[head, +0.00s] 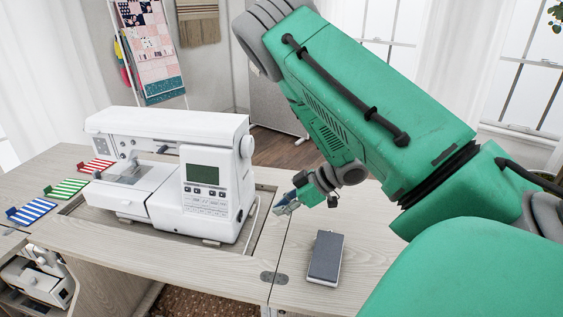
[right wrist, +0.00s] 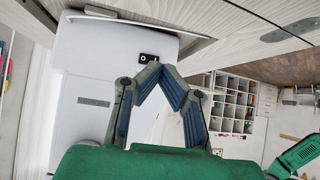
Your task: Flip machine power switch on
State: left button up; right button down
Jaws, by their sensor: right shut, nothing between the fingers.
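The white sewing machine (head: 215,165) stands upright on the cabinet top, its handwheel and right end toward my right arm. My right gripper (head: 281,208) is just right of the machine's right end, low over the cabinet top, apart from it in the head view. In the right wrist view the machine's white side (right wrist: 95,75) fills the left part. A small black power switch (right wrist: 148,57) with white marks sits on that side. My right gripper (right wrist: 160,68) is shut and empty, its fingertips close to the switch; contact cannot be told. My left gripper is not in view.
A dark grey box-like object (head: 326,257) lies on the cabinet top (head: 300,290) right of the machine. A white cord (head: 251,219) runs beside the machine. Red, green and blue striped pieces (head: 66,188) lie at the left. Shelves (right wrist: 236,100) stand farther off.

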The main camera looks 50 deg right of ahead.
aim_at(238, 223)
jog(key=b+x, duration=0.1)
jog(key=x, duration=0.5)
jog(key=shift+f, duration=0.1)
jog(key=w+a, duration=0.2)
jog(key=shift+w, duration=0.3)
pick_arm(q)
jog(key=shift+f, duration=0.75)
pick_arm(e)
jog(key=shift+w+a, duration=0.15)
jog(key=shift+w, duration=0.15)
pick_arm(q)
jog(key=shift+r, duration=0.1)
